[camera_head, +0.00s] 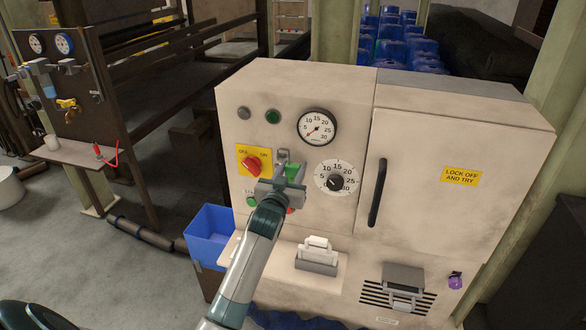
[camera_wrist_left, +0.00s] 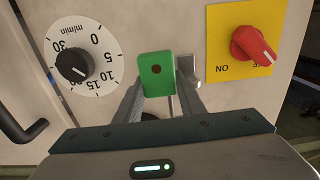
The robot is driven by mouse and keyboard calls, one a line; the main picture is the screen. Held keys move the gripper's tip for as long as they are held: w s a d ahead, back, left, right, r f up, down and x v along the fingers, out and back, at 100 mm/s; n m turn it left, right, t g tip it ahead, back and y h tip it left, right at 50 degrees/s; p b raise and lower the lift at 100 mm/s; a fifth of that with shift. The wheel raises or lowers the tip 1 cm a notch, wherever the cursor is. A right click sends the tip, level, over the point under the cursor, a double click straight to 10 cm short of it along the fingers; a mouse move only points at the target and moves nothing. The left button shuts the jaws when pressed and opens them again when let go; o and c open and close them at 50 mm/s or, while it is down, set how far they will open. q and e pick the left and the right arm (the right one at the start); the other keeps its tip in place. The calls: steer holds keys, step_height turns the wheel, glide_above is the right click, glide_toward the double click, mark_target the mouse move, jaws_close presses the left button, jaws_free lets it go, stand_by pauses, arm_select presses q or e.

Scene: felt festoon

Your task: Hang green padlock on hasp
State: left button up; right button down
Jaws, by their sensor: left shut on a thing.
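The green padlock (camera_head: 293,172) is between the fingers of my left gripper (camera_head: 282,182), in front of the cream control cabinet. In the left wrist view the green padlock (camera_wrist_left: 156,74) shows its face with a dark round spot, held between the two fingertips of the left gripper (camera_wrist_left: 158,92). The grey metal hasp (camera_head: 283,156) is close to the padlock, beside the yellow switch plate; it also shows in the left wrist view (camera_wrist_left: 190,68), just right of the padlock. The shackle is hidden, so I cannot tell whether it passes through the hasp. My right gripper is out of view.
The red rotary switch (camera_head: 251,164) is left of the gripper, and a dial knob (camera_head: 335,183) is right of it. A black door handle (camera_head: 377,193) sticks out farther right. A blue bin (camera_head: 211,236) and a small shelf with a white object (camera_head: 318,247) are below.

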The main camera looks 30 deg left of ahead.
arm_select(q)
steer(key=shift+f+b, duration=1.45)
steer(key=shift+f, duration=1.1)
steer(key=o, duration=1.3)
steer(key=shift+f, duration=0.1)
steer(key=shift+s, duration=0.1)
steer(key=b+v, duration=0.4)
steer(key=v, duration=1.3)
steer(key=shift+s, duration=0.1)
